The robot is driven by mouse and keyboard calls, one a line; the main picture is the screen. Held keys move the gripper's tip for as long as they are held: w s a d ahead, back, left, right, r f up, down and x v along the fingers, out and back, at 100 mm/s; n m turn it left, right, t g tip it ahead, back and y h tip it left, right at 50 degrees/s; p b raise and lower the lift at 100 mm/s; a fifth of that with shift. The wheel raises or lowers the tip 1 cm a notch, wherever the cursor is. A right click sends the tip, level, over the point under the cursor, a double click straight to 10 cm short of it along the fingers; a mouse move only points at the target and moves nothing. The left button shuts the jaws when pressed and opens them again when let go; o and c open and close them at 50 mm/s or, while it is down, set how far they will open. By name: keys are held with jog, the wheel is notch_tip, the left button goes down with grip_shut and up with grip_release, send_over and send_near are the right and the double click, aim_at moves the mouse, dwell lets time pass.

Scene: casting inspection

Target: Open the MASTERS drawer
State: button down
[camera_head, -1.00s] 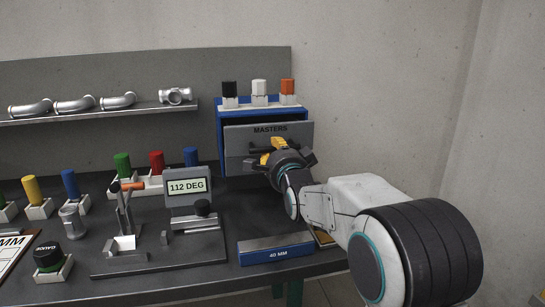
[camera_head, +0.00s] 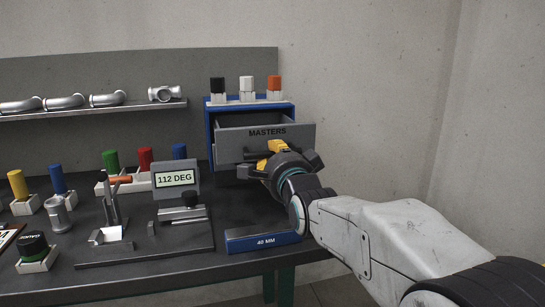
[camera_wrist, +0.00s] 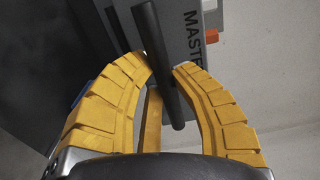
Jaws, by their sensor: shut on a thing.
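The MASTERS drawer (camera_head: 232,149) has a grey front with a dark label and sits in a blue cabinet (camera_head: 209,126) at the back right of the bench. The drawer stands partly open, with its dark inside showing behind the front. My gripper (camera_head: 274,147) is at the drawer front, its yellow fingers shut on the dark bar handle. My gripper hides much of the handle in the head view.
Black, white and orange plugs stand on the cabinet top. A blue 40 MM block (camera_head: 262,241) lies near the bench's front edge, below my gripper. A 112 DEG display (camera_head: 175,179) and a fixture (camera_head: 150,240) stand to the left. Pipe fittings lie on a shelf (camera_head: 90,112).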

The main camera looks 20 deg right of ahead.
jog(key=c, duration=1)
grip_release()
jog(key=shift+s, duration=0.1)
jog(key=s, duration=1.1)
jog(key=shift+s, duration=0.4)
